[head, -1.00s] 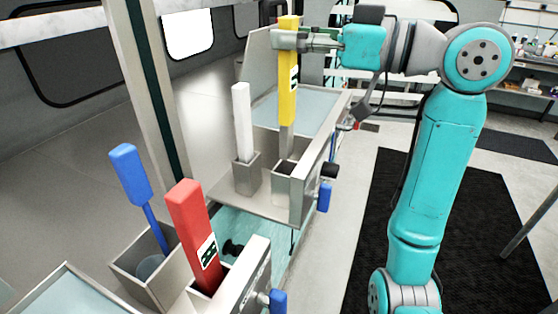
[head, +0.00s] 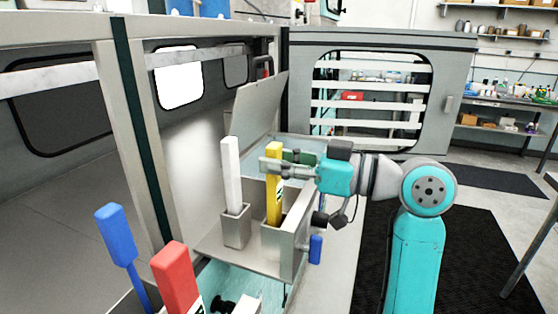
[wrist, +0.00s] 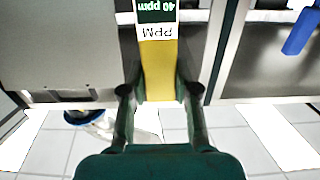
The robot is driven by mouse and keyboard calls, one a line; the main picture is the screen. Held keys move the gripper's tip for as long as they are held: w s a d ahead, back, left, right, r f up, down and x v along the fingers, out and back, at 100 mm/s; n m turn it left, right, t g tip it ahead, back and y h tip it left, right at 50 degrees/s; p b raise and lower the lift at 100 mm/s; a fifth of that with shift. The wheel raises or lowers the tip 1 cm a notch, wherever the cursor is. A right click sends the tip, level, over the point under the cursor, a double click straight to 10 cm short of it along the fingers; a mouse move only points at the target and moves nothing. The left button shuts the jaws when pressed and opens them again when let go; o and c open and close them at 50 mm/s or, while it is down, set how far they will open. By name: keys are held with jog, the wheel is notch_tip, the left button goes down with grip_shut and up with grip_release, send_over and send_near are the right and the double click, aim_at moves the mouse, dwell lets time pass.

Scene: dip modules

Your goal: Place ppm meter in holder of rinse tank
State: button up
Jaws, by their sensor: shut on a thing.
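The yellow ppm meter (head: 273,208) stands upright, with its lower end inside a square metal holder (head: 284,248) on the tank's side shelf. My gripper (head: 270,162) is shut on the meter's upper part. In the wrist view the meter (wrist: 158,65) lies between the two fingers of my gripper (wrist: 158,90). Its label reads "PPM" and "40 ppm" upside down. The holder hides the meter's bottom, so I cannot tell whether it rests on the floor of the holder.
A white probe (head: 232,170) stands in a neighbouring holder (head: 236,230) just left. A red meter (head: 174,275) and a blue-handled tool (head: 115,230) stand nearer at lower left. A raised metal lid (head: 255,110) is behind. Open floor with a black mat (head: 480,240) lies right.

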jog(key=shift+f, duration=0.15)
jog(key=o, duration=1)
jog(key=v, duration=1.2)
jog(key=shift+s, duration=0.1)
